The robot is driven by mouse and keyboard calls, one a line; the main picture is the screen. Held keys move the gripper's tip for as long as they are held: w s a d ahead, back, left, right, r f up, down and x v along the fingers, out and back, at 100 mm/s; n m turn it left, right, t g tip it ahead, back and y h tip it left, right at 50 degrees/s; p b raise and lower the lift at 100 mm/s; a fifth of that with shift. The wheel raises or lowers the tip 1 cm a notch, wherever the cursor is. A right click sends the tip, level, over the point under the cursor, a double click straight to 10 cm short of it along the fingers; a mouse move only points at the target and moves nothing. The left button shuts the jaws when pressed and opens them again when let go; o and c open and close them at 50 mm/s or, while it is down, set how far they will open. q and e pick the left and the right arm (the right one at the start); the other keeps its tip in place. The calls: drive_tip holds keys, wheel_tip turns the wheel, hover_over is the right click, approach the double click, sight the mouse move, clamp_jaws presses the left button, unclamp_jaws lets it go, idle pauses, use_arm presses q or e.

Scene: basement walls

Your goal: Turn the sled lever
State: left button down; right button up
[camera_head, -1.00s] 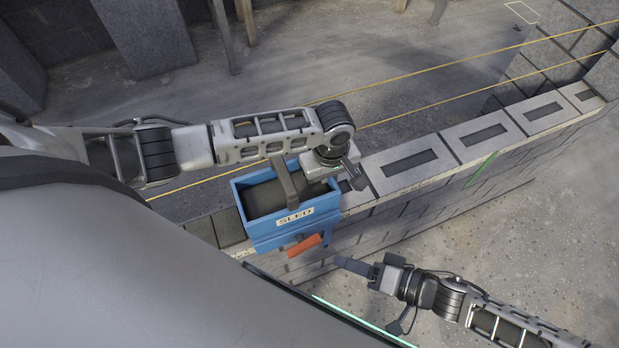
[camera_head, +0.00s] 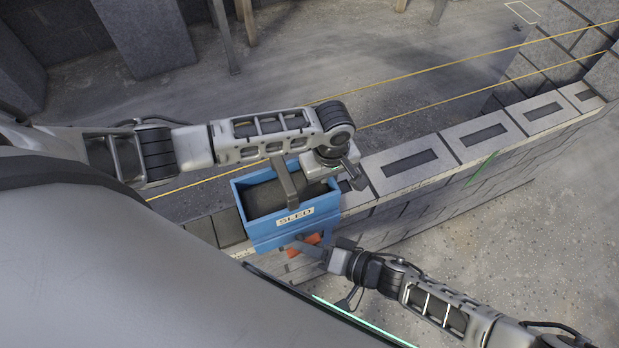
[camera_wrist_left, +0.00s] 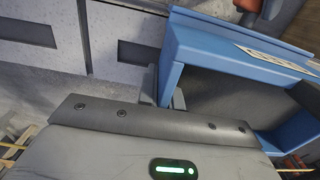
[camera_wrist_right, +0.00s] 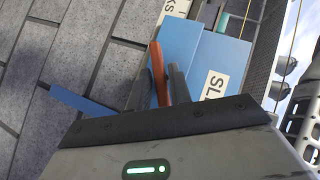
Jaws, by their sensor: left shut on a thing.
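The sled is a blue open-topped box (camera_head: 262,230) with a SLED label, sitting on top of the block wall. Its orange lever (camera_head: 304,240) is low on the front face, partly hidden by my right gripper (camera_head: 308,246). In the right wrist view, the lever (camera_wrist_right: 157,68) stands between the two fingers, which are apart with a visible gap around it. My left gripper (camera_wrist_left: 166,88) is shut on the rim of the blue box, with a finger on either side of its wall. In the head view, its fingertips are mostly hidden at the box's right end.
The block wall (camera_head: 410,163) runs from the sled toward the upper right, with a green mark (camera_head: 481,167) on its side. Yellow lines (camera_head: 440,79) stretch along behind it. The floor (camera_head: 520,240) at the right is clear.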

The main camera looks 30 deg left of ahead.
clamp_jaws()
drive_tip(key=shift+f+m+g+y, duration=0.15)
drive_tip(key=shift+m+g+y, duration=0.25)
drive_tip(key=shift+m+y, duration=0.45)
drive_tip(key=shift+d, duration=0.1)
drive_tip(key=shift+o, duration=2.2)
unclamp_jaws()
drive_tip(key=v, duration=1.2)
drive_tip(key=shift+f, duration=0.1)
